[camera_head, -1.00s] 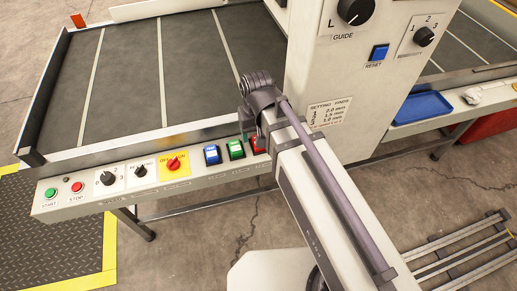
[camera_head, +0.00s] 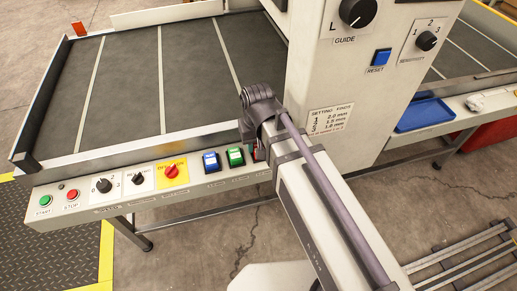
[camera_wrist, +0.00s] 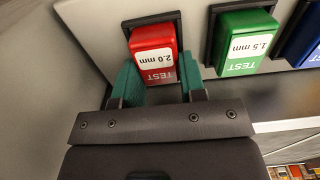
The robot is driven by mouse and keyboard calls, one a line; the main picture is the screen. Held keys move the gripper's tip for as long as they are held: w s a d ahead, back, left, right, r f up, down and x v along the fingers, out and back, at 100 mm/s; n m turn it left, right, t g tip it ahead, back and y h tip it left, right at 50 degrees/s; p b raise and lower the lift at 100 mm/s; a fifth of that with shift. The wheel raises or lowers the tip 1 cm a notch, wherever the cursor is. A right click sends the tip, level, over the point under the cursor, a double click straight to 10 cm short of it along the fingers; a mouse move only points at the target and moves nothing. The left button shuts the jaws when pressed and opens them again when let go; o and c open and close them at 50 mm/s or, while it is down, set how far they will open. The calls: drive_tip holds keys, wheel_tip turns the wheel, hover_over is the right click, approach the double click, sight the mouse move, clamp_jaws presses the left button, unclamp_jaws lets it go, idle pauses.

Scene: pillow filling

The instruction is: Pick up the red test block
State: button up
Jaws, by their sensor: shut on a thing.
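The red test block (camera_wrist: 153,42), labelled 2.0 mm, is between the two green-padded fingers of my gripper (camera_wrist: 157,75) in the wrist view. The fingers are shut on its sides. It is at its dark holder (camera_wrist: 125,28) on the light panel; whether it is seated or slightly lifted I cannot tell. In the head view only a sliver of red (camera_head: 256,152) shows beside my arm, and the fingertips are hidden.
The green 1.5 mm block (camera_wrist: 243,45) stands close beside the red one, with the blue block (camera_wrist: 313,45) beyond it. A red rotary knob (camera_head: 171,171) and start button (camera_head: 45,200) are on the same panel. A blue tray (camera_head: 425,113) lies to the right.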

wheel_tip(320, 180, up, 10)
drive_tip(key=p, duration=1)
drive_tip(key=shift+r, duration=0.25)
